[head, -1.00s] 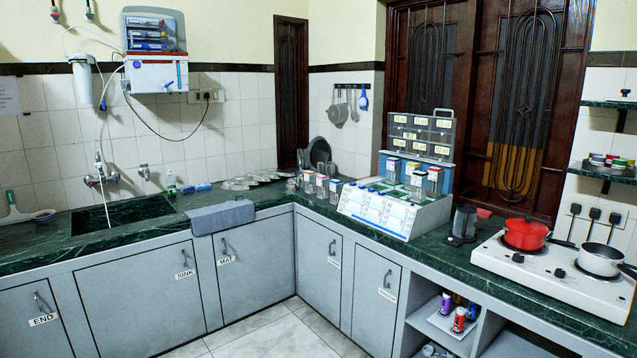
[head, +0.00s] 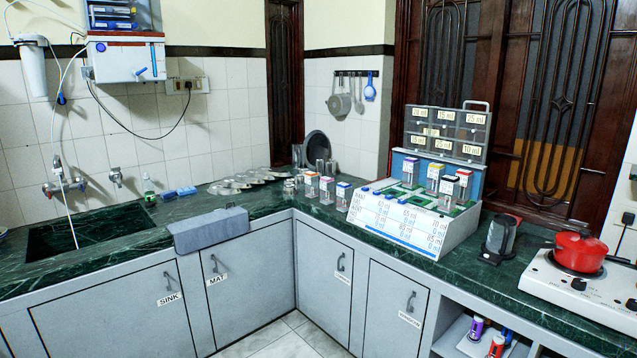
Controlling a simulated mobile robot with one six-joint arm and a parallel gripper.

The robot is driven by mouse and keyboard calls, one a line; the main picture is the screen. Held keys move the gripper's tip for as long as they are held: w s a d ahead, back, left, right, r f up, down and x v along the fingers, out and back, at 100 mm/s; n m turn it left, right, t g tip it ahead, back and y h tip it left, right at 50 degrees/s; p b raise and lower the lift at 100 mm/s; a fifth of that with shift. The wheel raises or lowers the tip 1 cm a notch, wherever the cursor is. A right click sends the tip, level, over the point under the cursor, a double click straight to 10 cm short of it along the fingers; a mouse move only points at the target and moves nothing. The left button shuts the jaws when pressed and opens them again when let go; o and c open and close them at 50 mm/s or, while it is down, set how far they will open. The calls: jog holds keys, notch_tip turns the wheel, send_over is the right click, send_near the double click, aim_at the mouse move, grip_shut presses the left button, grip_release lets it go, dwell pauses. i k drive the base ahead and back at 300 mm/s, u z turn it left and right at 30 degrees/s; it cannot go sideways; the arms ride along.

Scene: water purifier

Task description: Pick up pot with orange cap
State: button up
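Several small clear pots with coloured caps are in view. One pot with an orange-looking cap (head: 434,178) stands in the open white kit box (head: 385,232). Another pot with a reddish-orange cap (head: 463,187) stands beside it on the right, and a purple-capped pot (head: 410,172) on the left. Outside the box, a row of pots stands on the green counter: one with an orange or brown cap (head: 311,186), a red-capped pot (head: 327,191) and a blue-capped pot (head: 343,197). The caps are small, so exact shades are hard to tell. My gripper is not in view.
The green counter (head: 262,213) forms an inner corner, with grey cabinets below. A grey mat (head: 208,230) hangs over its edge near the sink (head: 90,232). A dark kettle (head: 499,238) and a stove with a red pan (head: 580,252) are at right. Floor shows between the cabinets.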

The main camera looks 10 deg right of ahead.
aim_at(312, 178)
jog(key=z, duration=0.25)
jog(key=i, duration=1.9)
jog(key=u, duration=1)
jog(key=i, duration=1.05)
jog(key=u, duration=0.6)
